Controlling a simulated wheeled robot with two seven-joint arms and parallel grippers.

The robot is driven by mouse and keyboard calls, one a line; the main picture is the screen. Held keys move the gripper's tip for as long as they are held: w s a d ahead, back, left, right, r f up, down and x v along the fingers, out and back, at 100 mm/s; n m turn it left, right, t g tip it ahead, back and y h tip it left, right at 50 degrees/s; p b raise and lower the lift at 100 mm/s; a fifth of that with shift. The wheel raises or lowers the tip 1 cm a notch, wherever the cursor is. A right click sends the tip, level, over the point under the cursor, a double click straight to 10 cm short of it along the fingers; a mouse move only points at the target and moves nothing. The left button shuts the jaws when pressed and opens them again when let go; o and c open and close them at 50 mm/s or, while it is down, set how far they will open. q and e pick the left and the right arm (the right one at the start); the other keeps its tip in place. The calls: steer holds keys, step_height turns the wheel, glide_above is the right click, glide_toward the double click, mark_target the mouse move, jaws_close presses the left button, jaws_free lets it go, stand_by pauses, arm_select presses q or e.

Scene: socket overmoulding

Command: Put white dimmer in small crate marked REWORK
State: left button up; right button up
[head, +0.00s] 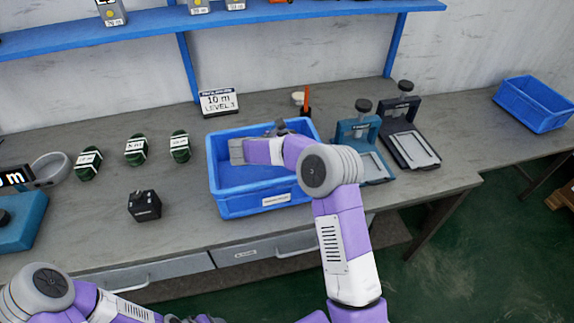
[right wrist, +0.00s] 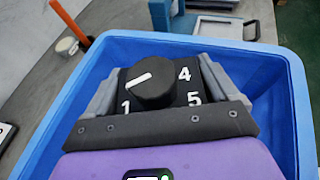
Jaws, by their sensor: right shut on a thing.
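My right gripper (right wrist: 160,100) is shut on a black dimmer (right wrist: 190,92) with a round black knob and white numbers, as the right wrist view shows. The held dimmer looks black, not white; my arm hides it in the head view. The gripper is over the larger-looking blue crate (head: 232,205), whose rim also shows around it in the right wrist view (right wrist: 285,70). Whether the dimmer touches the crate floor cannot be told. The crate's front label is too small to read. No white dimmer is visible. My left arm shows at the bottom left; its gripper is out of frame.
A black cube-shaped unit (head: 145,206) and several green coils (head: 136,150) stand left of the crate. A sign (head: 219,102) and an orange pen (head: 307,98) are behind it. Two presses (head: 358,140) (head: 408,140) stand close on its right. Another blue crate (head: 533,104) is far right.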

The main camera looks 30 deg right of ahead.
step_height(320, 180, down, 7)
steer(key=shift+b, duration=0.7)
steer(key=shift+f, duration=0.15)
steer(key=o, duration=0.9)
steer(key=shift+c, duration=0.2)
steer(key=shift+a+r, duration=0.25)
steer(key=shift+r, duration=0.05)
steer(key=p+v, duration=0.1)
steer(key=v, duration=0.6)
